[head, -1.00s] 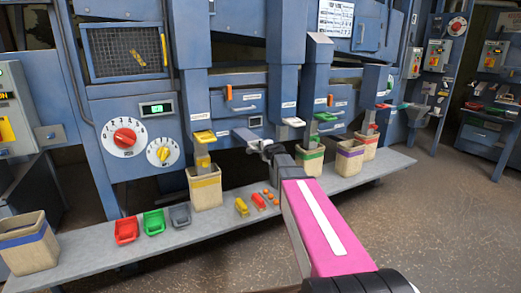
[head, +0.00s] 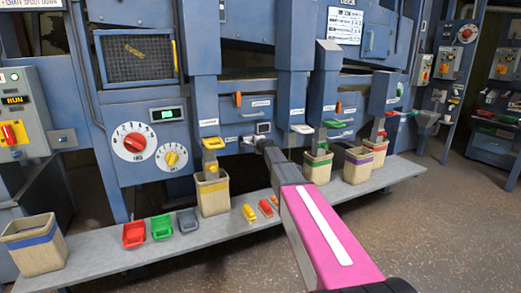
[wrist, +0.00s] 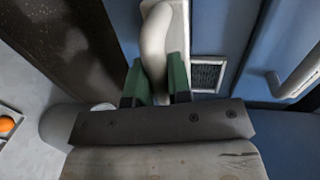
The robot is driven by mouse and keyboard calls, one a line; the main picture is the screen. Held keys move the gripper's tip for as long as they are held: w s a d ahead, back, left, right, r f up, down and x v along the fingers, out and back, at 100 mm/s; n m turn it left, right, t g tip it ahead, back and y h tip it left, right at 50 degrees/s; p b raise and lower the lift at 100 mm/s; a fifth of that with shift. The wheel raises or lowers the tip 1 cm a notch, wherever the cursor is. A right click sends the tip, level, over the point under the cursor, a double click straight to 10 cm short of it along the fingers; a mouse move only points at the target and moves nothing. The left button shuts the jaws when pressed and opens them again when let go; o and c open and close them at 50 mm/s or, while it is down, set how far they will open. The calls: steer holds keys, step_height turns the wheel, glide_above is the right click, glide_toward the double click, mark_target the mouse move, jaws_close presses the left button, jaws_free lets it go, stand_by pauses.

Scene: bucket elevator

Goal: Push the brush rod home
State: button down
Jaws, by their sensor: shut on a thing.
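My gripper (wrist: 156,88) is shut on a pale, curved handle (wrist: 156,38), the brush rod's handle as far as I can tell. In the wrist view its green-padded fingers sit on both sides of the handle, which runs up beside a light metal strip. In the head view my gripper (head: 258,141) is at the front of the blue machine, below a drawer and between the yellow and white spouts. The rest of the rod is hidden, so I cannot tell how deep it sits.
A second, bar-shaped handle (wrist: 296,74) is on the blue panel to the right. Below is a grey bench (head: 105,252) with a yellow-banded bucket (head: 213,196), a red tray (head: 134,234) and small coloured pieces. Floor is clear at the right front.

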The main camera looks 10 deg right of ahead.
steer(key=x, duration=0.2)
steer(key=r+x, duration=0.1)
steer(key=x, duration=0.2)
steer(key=shift+w, duration=0.1)
steer(key=shift+w+r, duration=0.1)
steer(key=c, duration=1.1)
jaws_free()
steer(key=shift+a, duration=0.1)
steer(key=shift+o, duration=0.2)
steer(key=v, duration=1.1)
